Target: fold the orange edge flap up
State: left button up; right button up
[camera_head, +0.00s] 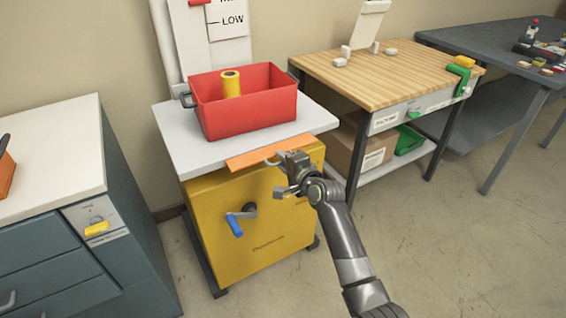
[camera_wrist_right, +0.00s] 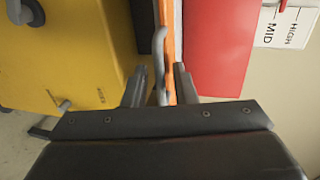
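The orange edge flap (camera_head: 268,152) runs along the front edge of the grey top of the yellow cabinet (camera_head: 250,240). It sticks out from that edge; its exact angle is hard to tell. A grey bar handle (camera_head: 270,161) is fixed to the flap. My right gripper (camera_head: 281,175) is at the flap's front, close to the handle. In the right wrist view its two fingers (camera_wrist_right: 160,88) are apart, with the handle (camera_wrist_right: 158,45) and the orange flap (camera_wrist_right: 169,40) between them in the picture. Contact cannot be told. My left gripper is not in view.
A red bin (camera_head: 245,112) with a yellow roll (camera_head: 231,84) stands on the grey top (camera_head: 185,140) behind the flap. A blue-handled crank (camera_head: 235,226) sticks out of the cabinet front. A wooden bench (camera_head: 400,70) stands right, a drawer unit (camera_head: 50,240) left.

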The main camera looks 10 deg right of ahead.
jog(key=shift+w+a, duration=0.1)
jog(key=shift+w, duration=0.15)
